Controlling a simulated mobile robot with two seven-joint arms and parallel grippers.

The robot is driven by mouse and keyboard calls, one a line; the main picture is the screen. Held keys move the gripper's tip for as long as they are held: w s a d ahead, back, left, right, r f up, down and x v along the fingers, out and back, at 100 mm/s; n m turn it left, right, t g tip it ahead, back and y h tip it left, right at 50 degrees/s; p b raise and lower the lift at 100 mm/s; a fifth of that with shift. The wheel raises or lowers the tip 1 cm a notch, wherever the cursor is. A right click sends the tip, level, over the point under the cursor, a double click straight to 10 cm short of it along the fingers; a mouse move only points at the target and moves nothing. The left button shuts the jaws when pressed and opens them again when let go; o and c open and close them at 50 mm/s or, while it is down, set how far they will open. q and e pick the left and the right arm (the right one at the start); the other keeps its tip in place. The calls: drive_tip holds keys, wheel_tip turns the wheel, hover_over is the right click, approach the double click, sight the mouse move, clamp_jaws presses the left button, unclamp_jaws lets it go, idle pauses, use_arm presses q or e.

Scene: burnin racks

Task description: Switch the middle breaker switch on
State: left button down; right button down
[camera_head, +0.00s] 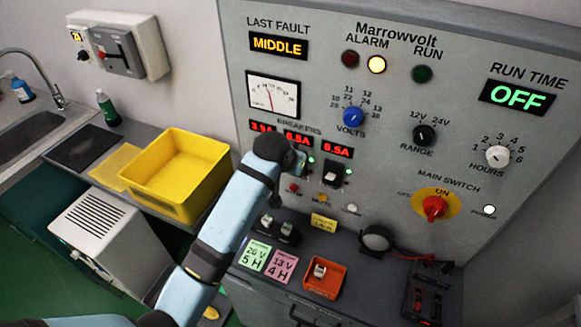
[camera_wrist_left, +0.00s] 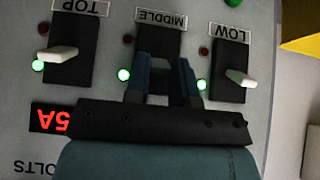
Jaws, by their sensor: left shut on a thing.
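The middle breaker switch (camera_wrist_left: 161,44) is a black block under an upside-down MIDDLE label in the left wrist view. My left gripper (camera_wrist_left: 163,68) is shut on its toggle, which the fingers hide. A green lamp (camera_wrist_left: 124,75) beside it is lit, and the small red lamp (camera_wrist_left: 129,39) is dark. The top breaker (camera_wrist_left: 68,60) and low breaker (camera_wrist_left: 235,70) stand on either side, with white toggles and lit green lamps. In the head view my left gripper (camera_head: 297,162) is against the grey panel and covers the middle and low breakers. My right gripper is not in view.
The panel (camera_head: 400,75) shows MIDDLE (camera_head: 278,45) as last fault, and its amber lamp (camera_head: 377,64) is lit. The red main switch (camera_head: 434,207) is at ON. A yellow bin (camera_head: 170,206), an orange tray (camera_head: 325,289) and a round grey device (camera_head: 376,238) stand below.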

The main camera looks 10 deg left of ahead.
use_arm(q)
drive_tip(key=shift+r, duration=0.1)
idle(0.5)
drive_tip(key=c, duration=1)
unclamp_jaws()
drive_tip(key=shift+w, duration=0.1)
drive_tip(key=shift+o, duration=0.2)
drive_tip(key=b+v, duration=0.1)
drive_tip(key=v, duration=1.2)
drive_tip(key=shift+r+b, duration=0.35)
drive_tip(key=shift+r, duration=0.1)
